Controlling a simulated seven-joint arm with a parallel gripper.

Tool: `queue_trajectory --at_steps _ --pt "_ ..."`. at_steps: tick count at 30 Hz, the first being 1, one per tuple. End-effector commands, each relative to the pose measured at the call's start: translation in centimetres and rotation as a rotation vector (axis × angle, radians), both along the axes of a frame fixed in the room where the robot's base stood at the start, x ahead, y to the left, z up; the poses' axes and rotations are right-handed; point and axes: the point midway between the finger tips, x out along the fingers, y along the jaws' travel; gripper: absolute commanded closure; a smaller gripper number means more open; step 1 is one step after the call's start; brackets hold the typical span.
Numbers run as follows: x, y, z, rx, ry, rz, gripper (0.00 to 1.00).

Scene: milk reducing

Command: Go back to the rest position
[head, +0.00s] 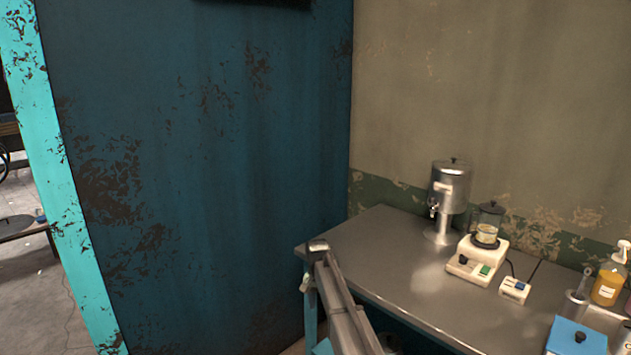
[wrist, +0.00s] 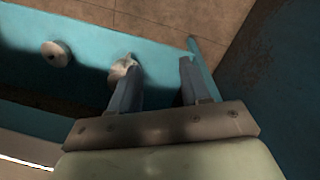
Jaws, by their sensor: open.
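My gripper (wrist: 158,76) shows in the wrist view with its two fingers apart and nothing between them. Below the fingers are a teal surface and a brown tiled floor. In the head view my arm reaches up from the bottom edge to the front left corner of the metal table (head: 385,237). I cannot make out the fingers in the head view.
On the table stand a metal dispenser (head: 450,190), a white device (head: 477,262) bearing a glass jug (head: 488,220), a small white box (head: 514,290), a blue box (head: 576,338) and an amber bottle (head: 607,287). The table's left part is clear. A dark blue wall (head: 210,180) stands left.

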Motion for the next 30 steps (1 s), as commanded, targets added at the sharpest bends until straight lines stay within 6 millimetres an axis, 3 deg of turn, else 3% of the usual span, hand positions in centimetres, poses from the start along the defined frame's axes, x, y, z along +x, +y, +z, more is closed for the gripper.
queue_trajectory --at_steps 1,6,15,21,30 --pt "-1.9 -0.7 -2.3 -0.001 0.021 0.010 0.53" --pt "-6.6 -2.9 -9.0 0.000 0.075 0.045 0.53" --pt "-16.1 -6.9 -18.9 0.007 0.169 0.099 0.53" --pt "-23.2 -9.2 -24.2 0.018 0.231 0.133 0.53" --pt "-34.6 -12.1 -30.1 0.043 0.323 0.182 0.53"
